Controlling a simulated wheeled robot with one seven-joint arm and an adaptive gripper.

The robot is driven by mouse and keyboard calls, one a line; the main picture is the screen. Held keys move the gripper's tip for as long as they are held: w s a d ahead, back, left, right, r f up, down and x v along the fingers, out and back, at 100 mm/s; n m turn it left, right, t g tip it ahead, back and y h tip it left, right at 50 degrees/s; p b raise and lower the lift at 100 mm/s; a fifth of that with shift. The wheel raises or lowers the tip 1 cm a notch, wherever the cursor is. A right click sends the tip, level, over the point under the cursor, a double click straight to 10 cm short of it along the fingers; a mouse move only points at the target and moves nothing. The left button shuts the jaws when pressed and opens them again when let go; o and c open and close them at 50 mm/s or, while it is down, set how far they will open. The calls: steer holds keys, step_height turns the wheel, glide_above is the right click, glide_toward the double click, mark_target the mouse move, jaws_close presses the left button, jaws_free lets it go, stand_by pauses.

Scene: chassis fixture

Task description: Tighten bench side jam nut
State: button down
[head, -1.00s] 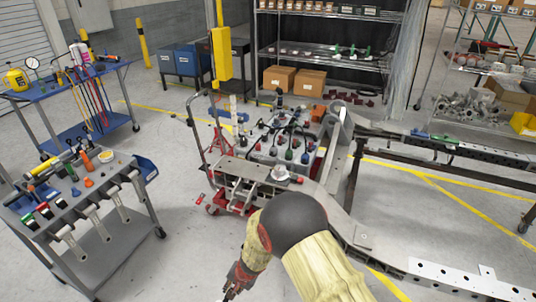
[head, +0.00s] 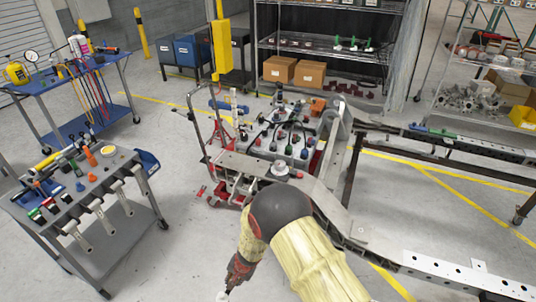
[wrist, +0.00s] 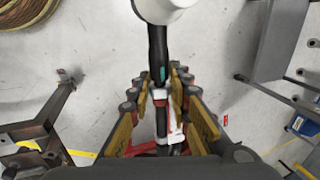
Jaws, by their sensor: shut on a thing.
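My gripper (wrist: 160,92) is shut on a slim tool (wrist: 157,45) with a black shaft, a teal mark and a white and red band. The tool runs between the yellow finger pads, and a white rounded part sits at its far end at the top of the wrist view. In the head view my gripper (head: 234,280) hangs low at the bottom edge, with a small pale tip of the held thing just showing. The grey chassis frame (head: 330,205) is to the right of my arm. I cannot pick out the jam nut in either view.
A tool cart (head: 120,205) stands at the left, with a blue bench (head: 70,85) behind it. A cart (head: 262,160) loaded with parts stands beside the frame. Shelves (head: 325,45) stand at the back. Floor between the tool cart and frame is mostly clear.

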steer(key=shift+w+a+r+h+p, duration=0.25)
steer(key=shift+w+r+h+p, duration=0.15)
steer(key=shift+p, duration=5.15)
steer(key=shift+f, duration=0.1)
steer(key=c, duration=2)
jaws_free()
steer(key=shift+o, duration=1.3)
steer(key=shift+s+d+f, duration=0.1)
steer(key=shift+s+d, duration=0.05)
steer(key=shift+s, duration=0.05)
steer(key=shift+s+f, duration=0.1)
steer(key=shift+s+d, duration=0.1)
steer(key=shift+g+h, duration=0.3)
steer(key=shift+s+d+r+p, duration=0.15)
steer(key=shift+r+p, duration=0.4)
steer(key=shift+r, duration=0.55)
steer(key=shift+s+d+r+p, duration=0.1)
steer(key=shift+d+r+p, duration=0.3)
steer(key=shift+r, duration=0.75)
steer(key=shift+s+d+r+p, duration=0.1)
steer(key=shift+r+p, duration=0.55)
steer(key=shift+r, duration=0.45)
